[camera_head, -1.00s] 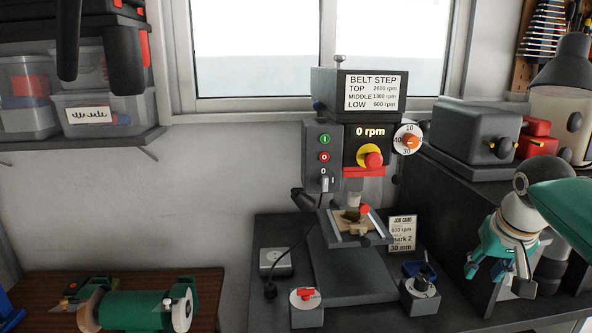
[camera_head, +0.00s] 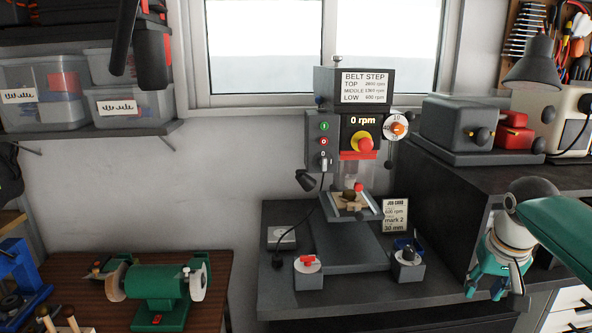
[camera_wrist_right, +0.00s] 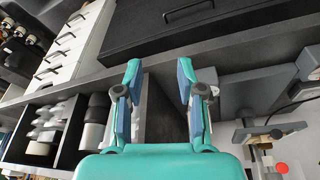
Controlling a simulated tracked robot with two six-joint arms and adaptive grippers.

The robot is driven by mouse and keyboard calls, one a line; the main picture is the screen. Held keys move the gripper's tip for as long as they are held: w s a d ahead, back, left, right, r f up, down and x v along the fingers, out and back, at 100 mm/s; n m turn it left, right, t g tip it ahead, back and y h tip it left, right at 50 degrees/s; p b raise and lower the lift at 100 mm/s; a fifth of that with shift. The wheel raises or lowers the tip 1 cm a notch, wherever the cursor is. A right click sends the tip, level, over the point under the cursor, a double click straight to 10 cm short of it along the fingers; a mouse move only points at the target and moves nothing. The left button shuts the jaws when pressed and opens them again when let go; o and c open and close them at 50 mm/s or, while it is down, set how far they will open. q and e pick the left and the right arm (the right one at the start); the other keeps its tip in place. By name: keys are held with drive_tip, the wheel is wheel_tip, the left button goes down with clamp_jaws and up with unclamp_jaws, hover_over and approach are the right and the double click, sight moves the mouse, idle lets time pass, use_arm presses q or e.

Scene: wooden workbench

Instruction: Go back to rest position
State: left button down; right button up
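My right gripper (camera_head: 497,284) is at the right of the head view, in front of the dark bench's front face and pointing down. Its teal fingers also show in the right wrist view (camera_wrist_right: 158,82), spread apart with nothing between them, so it is open and empty. My green arm link comes in from the right edge. My left gripper is not in view in either picture.
A drill press (camera_head: 352,110) showing 0 rpm stands on the dark bench, with a job card (camera_head: 395,216) beside it. A green bench grinder (camera_head: 160,285) sits at lower left. Drawers (camera_wrist_right: 68,45) show at upper left in the wrist view.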

drive_tip(key=s+a+f+n+g+y, duration=0.1)
drive_tip(key=s+a+f+g, duration=0.2)
drive_tip(key=f, duration=0.7)
drive_tip(key=s+a+f+g+y, duration=0.1)
drive_tip(key=s+a+f, duration=0.3)
drive_tip(key=f, duration=0.6)
drive_tip(key=s+a+f+n+g+y, duration=0.15)
drive_tip(key=a+f, duration=0.35)
drive_tip(key=f, duration=0.6)
drive_tip(key=s+a+f+m+t+y, duration=0.1)
drive_tip(key=s+a+f, duration=0.4)
drive_tip(key=s, duration=0.3)
drive_tip(key=s+a+f+t, duration=0.2)
drive_tip(key=s+a+f, duration=0.4)
drive_tip(key=s+f, duration=0.2)
drive_tip(key=shift+a+f+m+y, duration=0.15)
drive_tip(key=shift+m+y, duration=0.2)
